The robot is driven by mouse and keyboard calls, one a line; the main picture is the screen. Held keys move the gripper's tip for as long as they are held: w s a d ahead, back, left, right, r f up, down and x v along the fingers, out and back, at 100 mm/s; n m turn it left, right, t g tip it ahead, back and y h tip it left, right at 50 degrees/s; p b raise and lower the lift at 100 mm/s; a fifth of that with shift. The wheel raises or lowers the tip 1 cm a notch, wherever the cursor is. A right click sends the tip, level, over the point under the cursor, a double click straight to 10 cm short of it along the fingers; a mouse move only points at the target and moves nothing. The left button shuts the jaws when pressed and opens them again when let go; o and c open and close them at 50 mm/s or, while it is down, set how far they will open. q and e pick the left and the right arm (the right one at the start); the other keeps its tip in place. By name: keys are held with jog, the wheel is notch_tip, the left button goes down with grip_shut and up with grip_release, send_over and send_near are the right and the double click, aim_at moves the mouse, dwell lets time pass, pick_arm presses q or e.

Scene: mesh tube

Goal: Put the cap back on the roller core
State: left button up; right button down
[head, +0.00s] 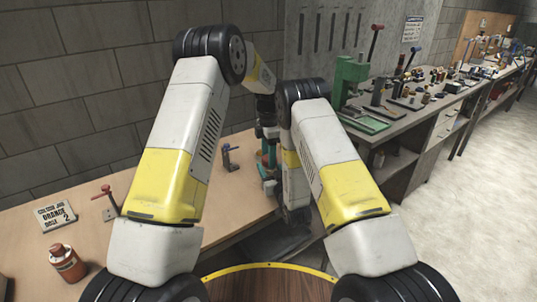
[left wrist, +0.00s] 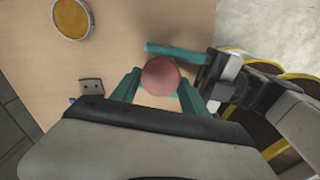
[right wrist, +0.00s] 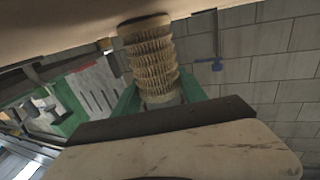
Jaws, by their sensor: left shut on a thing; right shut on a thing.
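My left gripper (left wrist: 160,88) points down and is shut on a round pinkish-red thing (left wrist: 160,75), which looks like the cap. My right gripper (right wrist: 160,98) is shut on a ribbed tan cylinder (right wrist: 150,60), which looks like the roller core. Its flanged end is close to the bench top, and its other end is hidden by my gripper. In the head view both grippers meet at the bench's right part, largely behind my right arm. A teal finger of my right gripper (left wrist: 175,50) shows right beside the red thing. I cannot tell whether cap and core touch.
An orange-topped round dish (left wrist: 72,18) lies on the wooden bench (head: 130,200). A small dark blue fixture (head: 229,158) stands near the grippers. A cluttered second bench is right.

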aim_at(269, 174)
pick_arm(q)
jog(key=shift+o, duration=0.2)
jog(key=shift+f, duration=0.75)
jog(key=shift+f, duration=0.1)
jog(key=shift+c, duration=0.7)
jog(key=shift+r, duration=0.45)
jog(key=shift+r, duration=0.1)
dwell(0.5)
jog(key=shift+f, duration=0.65)
jog(key=shift+f, duration=0.2)
grip_shut()
jog(key=shift+a, duration=0.1)
